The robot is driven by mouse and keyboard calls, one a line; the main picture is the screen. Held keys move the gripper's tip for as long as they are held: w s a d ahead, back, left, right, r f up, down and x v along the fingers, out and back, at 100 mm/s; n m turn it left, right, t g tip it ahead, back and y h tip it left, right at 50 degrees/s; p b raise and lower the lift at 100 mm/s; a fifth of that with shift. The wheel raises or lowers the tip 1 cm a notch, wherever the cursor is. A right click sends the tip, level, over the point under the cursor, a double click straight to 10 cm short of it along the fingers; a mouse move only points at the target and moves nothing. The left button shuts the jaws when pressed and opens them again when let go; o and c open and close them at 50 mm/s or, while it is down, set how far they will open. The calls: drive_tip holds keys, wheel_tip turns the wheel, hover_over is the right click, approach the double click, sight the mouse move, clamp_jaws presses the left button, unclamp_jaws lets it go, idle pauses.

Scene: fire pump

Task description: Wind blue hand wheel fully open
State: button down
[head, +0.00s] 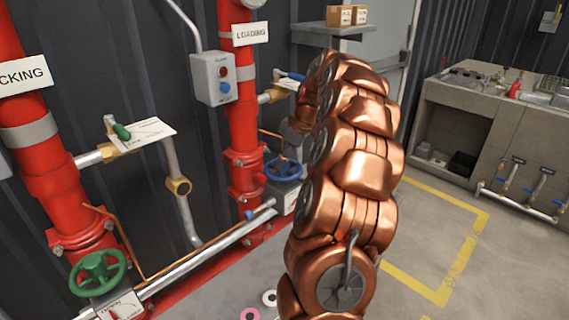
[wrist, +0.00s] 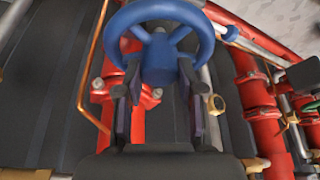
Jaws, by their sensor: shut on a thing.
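The blue hand wheel (head: 283,168) sits low on the right-hand red pipe in the head view, partly beside my copper arm. In the wrist view the blue hand wheel (wrist: 160,11) fills the top middle, with its rim, spokes and hub showing. My gripper (wrist: 160,76) has its two dark fingers at the near side of the wheel, one on each side of the near rim part. It is shut on the wheel. In the head view my arm hides most of my gripper.
A green hand wheel (head: 98,272) is on the left red pipe. A grey control box (head: 213,78) hangs on the wall above the blue wheel. A workbench (head: 470,135) stands at the right. The floor (head: 420,240) between is open, with yellow markings.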

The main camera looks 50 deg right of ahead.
drive_tip(key=n+y+b, duration=0.1)
drive_tip(key=n, duration=0.2)
drive_tip(key=shift+f+g+b, duration=0.1)
drive_tip(key=shift+g+b, duration=0.2)
drive_tip(key=shift+n+g+y, duration=0.4)
drive_tip(key=shift+n+y, duration=0.1)
drive_tip(key=shift+n, duration=0.9)
